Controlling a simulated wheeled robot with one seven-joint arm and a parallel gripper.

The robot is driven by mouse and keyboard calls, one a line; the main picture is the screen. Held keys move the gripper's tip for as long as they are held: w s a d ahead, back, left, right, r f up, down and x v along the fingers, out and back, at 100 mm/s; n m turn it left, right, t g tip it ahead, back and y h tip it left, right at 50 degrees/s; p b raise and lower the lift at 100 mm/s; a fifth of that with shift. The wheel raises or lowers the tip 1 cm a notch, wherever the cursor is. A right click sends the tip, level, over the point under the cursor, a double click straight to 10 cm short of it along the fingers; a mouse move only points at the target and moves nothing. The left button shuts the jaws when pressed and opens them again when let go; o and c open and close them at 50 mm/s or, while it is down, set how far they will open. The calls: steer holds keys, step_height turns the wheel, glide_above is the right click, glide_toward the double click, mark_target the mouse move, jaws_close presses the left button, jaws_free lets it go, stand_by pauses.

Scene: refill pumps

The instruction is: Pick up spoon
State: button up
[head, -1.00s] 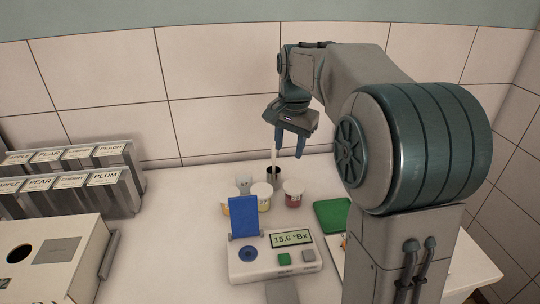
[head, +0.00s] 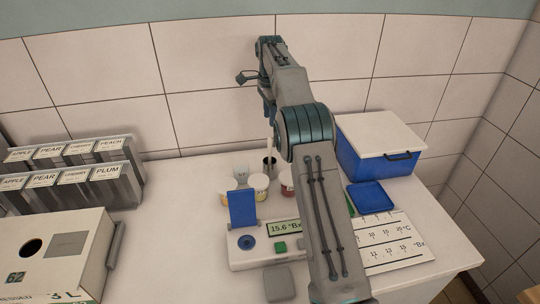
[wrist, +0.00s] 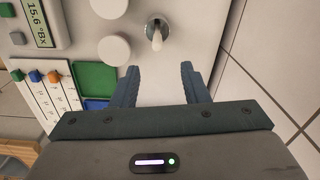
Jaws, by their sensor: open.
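The spoon (head: 270,146) stands upright with its pale handle rising from a dark metal cup (head: 269,164) behind the small jars. In the wrist view the spoon (wrist: 157,38) shows end-on as a whitish handle leaning in its cup. My gripper (wrist: 158,72) is open and empty in the wrist view. Its two fingers point toward the spoon, which lies beyond the fingertips and between their lines, apart from both. In the head view my arm hides most of the gripper.
Small jars (head: 259,186) stand close in front of the cup. A refractometer with a blue flap (head: 242,208) sits nearer. A blue box with a white lid (head: 380,133) and a scale card (head: 396,243) are at right. Labelled dispensers (head: 70,180) stand left. The tiled wall is close behind.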

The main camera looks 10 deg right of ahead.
glide_above(269, 152)
steer(key=w, duration=0.1)
steer(key=f, duration=0.7)
steer(key=shift+d+f, duration=0.2)
steer(key=shift+d, duration=0.05)
steer(key=shift+s+a+f+p, duration=0.1)
steer(key=shift+f+p, duration=0.35)
steer(key=shift+f, duration=0.9)
steer(key=shift+s+f+p, duration=0.1)
steer(key=shift+f+p, duration=0.35)
steer(key=shift+f, duration=0.85)
jaws_close()
